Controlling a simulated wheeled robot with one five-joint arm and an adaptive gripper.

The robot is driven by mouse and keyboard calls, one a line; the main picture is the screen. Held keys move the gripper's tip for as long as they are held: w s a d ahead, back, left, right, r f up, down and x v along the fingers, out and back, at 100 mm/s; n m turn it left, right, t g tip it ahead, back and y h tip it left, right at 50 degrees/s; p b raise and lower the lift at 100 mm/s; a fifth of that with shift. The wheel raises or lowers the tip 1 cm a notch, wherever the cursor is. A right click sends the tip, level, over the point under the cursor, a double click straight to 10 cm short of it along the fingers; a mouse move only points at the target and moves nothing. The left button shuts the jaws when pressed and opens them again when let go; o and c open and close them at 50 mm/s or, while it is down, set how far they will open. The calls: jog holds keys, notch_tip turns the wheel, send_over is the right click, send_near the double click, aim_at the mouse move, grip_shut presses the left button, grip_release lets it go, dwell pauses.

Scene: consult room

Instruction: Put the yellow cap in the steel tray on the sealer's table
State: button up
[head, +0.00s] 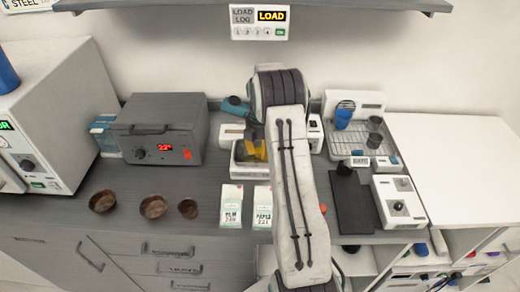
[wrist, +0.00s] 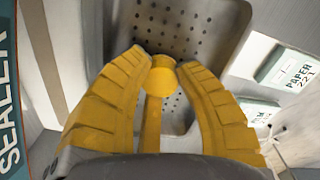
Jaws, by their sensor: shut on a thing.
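My gripper (wrist: 163,62) has yellow ribbed fingers, shut on the yellow cap (wrist: 162,78), a small round piece held between the fingertips in the wrist view. Behind the cap is the steel tray (wrist: 205,20), a grey perforated surface with rounded corners. The cap lines up with the tray in that view; I cannot tell its height above it. In the head view my gripper (head: 257,146) points down at the pale-rimmed tray area on the counter, and my arm hides much of it. The cap cannot be made out there.
A teal panel lettered SEALER (wrist: 8,110) stands at left in the wrist view. Two label cards, FILM (head: 231,206) and PAPER (head: 262,207), stand in front. Left are a grey box with a red display (head: 158,135) and several brown bowls (head: 153,207). A rack with cups (head: 358,135) stands right.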

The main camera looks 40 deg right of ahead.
jog(key=shift+f, duration=0.2)
jog(key=o, duration=0.9)
jog(key=shift+r, duration=0.1)
